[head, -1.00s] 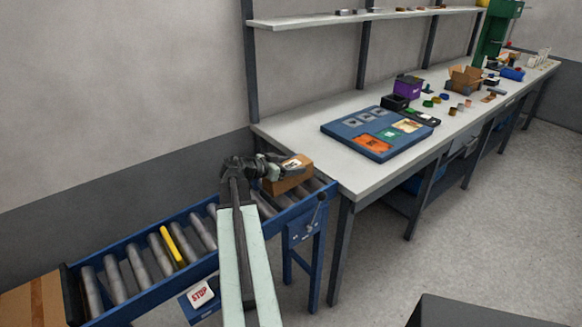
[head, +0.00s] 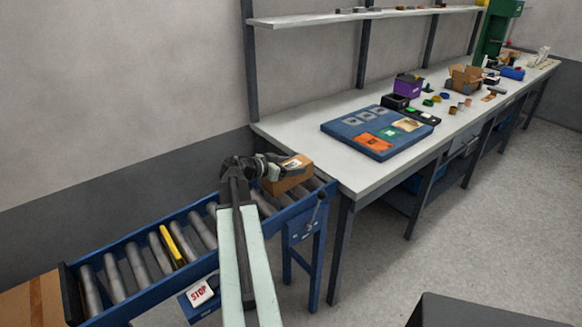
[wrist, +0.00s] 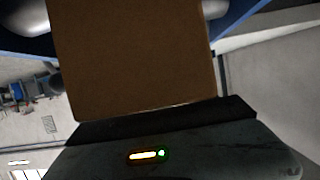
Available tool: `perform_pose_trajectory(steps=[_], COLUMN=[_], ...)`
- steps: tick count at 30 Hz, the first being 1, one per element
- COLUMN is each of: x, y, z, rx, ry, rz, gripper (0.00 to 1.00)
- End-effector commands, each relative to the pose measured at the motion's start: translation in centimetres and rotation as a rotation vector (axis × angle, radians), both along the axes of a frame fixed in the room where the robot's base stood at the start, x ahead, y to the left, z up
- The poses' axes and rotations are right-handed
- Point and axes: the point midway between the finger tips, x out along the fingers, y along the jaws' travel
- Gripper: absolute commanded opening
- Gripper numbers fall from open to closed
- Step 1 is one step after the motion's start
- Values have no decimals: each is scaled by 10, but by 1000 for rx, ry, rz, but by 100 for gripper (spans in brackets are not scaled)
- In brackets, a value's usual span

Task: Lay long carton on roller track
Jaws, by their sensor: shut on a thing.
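The long carton (head: 287,178) is a brown cardboard box with a white label on top. It is at the right end of the roller track (head: 221,232), over the rollers. I cannot tell whether it rests on them. My gripper (head: 273,168) is shut on the carton at its left side. In the wrist view the carton (wrist: 135,60) fills the middle, with rollers and the blue rail behind it. The fingertips are hidden.
A long workbench (head: 300,138) stands just right of the track's end, with a blue tray (head: 350,144) and small items on it. Another brown box (head: 28,305) is at the lower left.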

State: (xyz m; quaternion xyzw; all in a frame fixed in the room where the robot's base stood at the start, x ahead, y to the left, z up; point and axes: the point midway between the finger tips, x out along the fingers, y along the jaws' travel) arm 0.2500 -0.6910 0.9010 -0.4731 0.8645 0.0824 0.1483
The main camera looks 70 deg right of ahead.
Motion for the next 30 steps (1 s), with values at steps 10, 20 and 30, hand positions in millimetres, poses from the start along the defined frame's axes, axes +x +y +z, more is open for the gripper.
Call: perform_pose_trajectory(steps=[10,20,30], x=[0,3,35], y=[0,5,53], z=[-2,1,23], rx=[-1,0,0], ry=[1,0,0], rz=[0,1,2], gripper=[89,89,89])
